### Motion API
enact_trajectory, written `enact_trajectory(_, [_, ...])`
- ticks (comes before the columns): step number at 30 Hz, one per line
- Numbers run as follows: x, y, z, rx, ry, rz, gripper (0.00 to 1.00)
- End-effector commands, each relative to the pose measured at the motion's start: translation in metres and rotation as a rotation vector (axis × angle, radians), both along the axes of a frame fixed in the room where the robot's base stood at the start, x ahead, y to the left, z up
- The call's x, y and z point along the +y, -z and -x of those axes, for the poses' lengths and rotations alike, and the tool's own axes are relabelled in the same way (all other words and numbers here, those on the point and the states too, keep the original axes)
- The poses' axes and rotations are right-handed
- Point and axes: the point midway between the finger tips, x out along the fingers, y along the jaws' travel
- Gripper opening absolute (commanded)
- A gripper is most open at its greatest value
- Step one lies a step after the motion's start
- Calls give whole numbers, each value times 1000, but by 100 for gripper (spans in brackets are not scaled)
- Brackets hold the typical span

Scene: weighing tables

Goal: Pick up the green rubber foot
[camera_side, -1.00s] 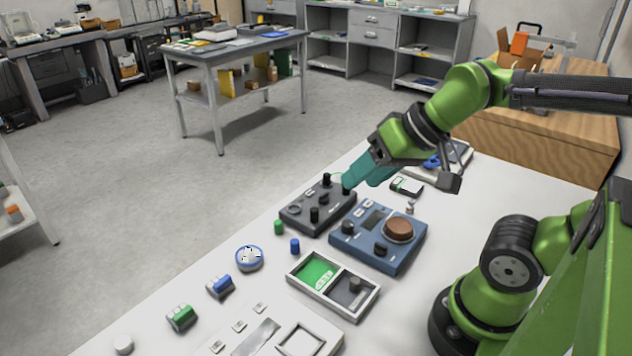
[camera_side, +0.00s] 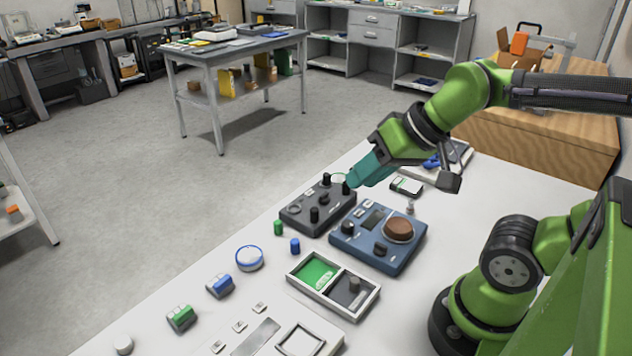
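The green rubber foot (camera_side: 278,227) is a small upright green cylinder. It stands on the white table, just off the near-left corner of the dark control box, and nothing covers it. My gripper (camera_side: 353,182) is up and to the right of it, over the far end of the dark box, well apart from the foot. Its teal fingers lie together with no visible gap, so it looks shut. I see nothing held between them. The fingertips are close to a black knob (camera_side: 346,188); I cannot tell whether they touch it.
A blue rubber foot (camera_side: 295,246) stands close to the green one. Around them are the dark control box (camera_side: 296,221), a blue device (camera_side: 393,262), a two-part tray (camera_side: 349,312), a white-and-blue disc (camera_side: 249,258), a blue block (camera_side: 220,286) and a green block (camera_side: 181,318).

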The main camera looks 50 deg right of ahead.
Motion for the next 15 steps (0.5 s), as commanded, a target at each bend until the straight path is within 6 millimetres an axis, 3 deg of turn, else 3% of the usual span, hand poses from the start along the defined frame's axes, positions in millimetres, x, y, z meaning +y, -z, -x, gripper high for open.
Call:
enact_trajectory(5, [-16,20,-15,101,68,21,29])
enact_trajectory(10, [-35,46,-57,217,11,108,29])
enact_trajectory(15, [-50,75,-106,268,-205,189,29])
